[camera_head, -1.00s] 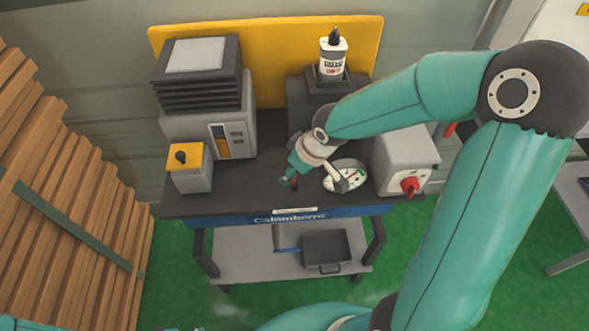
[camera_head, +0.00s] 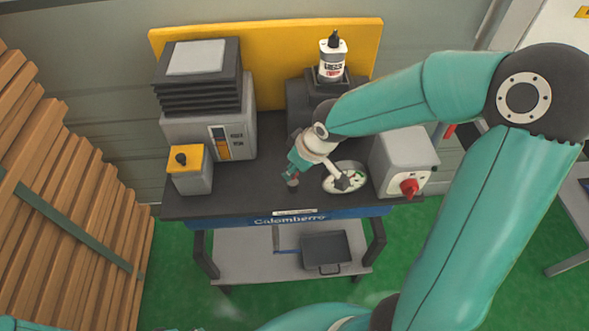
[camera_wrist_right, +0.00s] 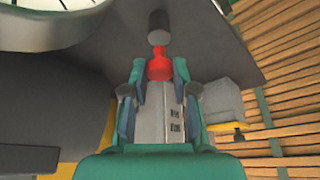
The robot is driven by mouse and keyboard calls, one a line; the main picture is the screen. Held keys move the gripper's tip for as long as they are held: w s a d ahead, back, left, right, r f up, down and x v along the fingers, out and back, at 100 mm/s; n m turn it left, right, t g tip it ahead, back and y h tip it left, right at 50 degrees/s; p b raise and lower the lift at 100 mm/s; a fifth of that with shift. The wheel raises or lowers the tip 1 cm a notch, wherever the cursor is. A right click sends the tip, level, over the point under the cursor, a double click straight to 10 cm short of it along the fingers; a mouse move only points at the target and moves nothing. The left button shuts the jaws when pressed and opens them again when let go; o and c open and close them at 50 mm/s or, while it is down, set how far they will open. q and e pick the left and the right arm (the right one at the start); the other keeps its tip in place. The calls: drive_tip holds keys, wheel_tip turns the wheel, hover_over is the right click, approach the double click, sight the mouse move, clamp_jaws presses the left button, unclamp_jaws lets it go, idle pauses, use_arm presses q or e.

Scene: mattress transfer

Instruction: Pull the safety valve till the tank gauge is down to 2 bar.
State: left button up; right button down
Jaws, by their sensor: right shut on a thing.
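The red safety valve (camera_wrist_right: 158,66) shows in the right wrist view, with a dark grey cylinder just beyond it. My right gripper (camera_wrist_right: 157,72) is shut on the valve, a finger on each side. In the head view my right gripper (camera_head: 293,178) is low over the front of the dark bench top, left of the round white gauge (camera_head: 346,177). Part of the gripper's wrist overlaps the gauge. The gauge also shows cut off in the wrist view (camera_wrist_right: 55,10). I cannot read its pressure. My left gripper is not in view.
A grey box with a red knob (camera_head: 409,187) stands right of the gauge. A yellow-topped box (camera_head: 190,168) and a grey machine (camera_head: 205,125) stand at left. A grease bottle (camera_head: 332,58) stands at the back. Stacked planks (camera_head: 70,210) fill the left side.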

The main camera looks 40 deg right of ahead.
drive_tip(key=c, duration=0.9)
unclamp_jaws()
drive_tip(key=v, duration=1.2)
drive_tip(key=shift+s, duration=0.1)
drive_tip(key=shift+f, duration=0.1)
